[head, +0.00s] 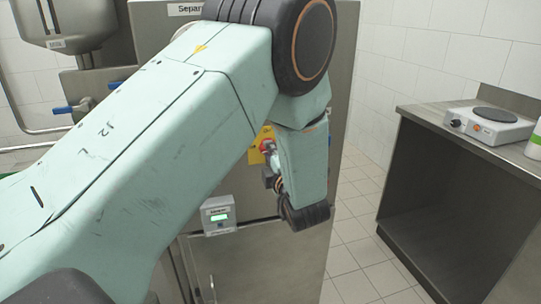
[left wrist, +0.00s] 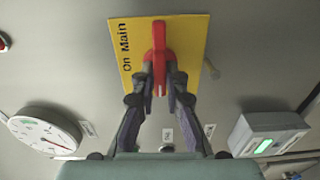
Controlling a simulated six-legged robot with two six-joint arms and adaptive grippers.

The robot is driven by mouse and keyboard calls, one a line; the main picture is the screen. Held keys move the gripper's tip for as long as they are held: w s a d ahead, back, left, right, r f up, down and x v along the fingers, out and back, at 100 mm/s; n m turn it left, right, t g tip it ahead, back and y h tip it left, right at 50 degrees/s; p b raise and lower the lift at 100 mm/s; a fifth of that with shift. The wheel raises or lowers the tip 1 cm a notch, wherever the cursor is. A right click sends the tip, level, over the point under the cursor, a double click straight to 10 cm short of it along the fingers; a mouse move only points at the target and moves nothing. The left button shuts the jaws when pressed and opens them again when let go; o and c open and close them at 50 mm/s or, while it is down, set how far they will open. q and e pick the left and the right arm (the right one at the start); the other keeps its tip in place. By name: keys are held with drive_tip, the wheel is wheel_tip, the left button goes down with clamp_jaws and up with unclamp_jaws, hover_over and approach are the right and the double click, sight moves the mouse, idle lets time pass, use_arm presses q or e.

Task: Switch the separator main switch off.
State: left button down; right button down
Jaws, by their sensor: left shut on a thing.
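The separator main switch has a red handle (left wrist: 158,42) on a yellow plate (left wrist: 195,38) with the words "On Main". In the left wrist view the handle runs upright, parallel to the line of text. My left gripper (left wrist: 160,82) is shut on the lower part of the red handle, one finger on each side. In the head view the yellow plate (head: 256,154) and red handle (head: 267,146) show only partly. My left arm hides the rest of them, and the left gripper (head: 270,165) is at the handle. My right gripper is not in view.
A round dial gauge (left wrist: 45,131) and a small box with a green display (left wrist: 270,134) are on the same panel, beside the gripper. The display box (head: 218,216) also shows in the head view. A bench with a hotplate (head: 490,124) stands at the right, past open floor.

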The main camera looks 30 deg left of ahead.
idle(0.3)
use_arm(q)
drive_tip(key=c, duration=1.4)
unclamp_jaws()
drive_tip(key=shift+r, duration=0.1)
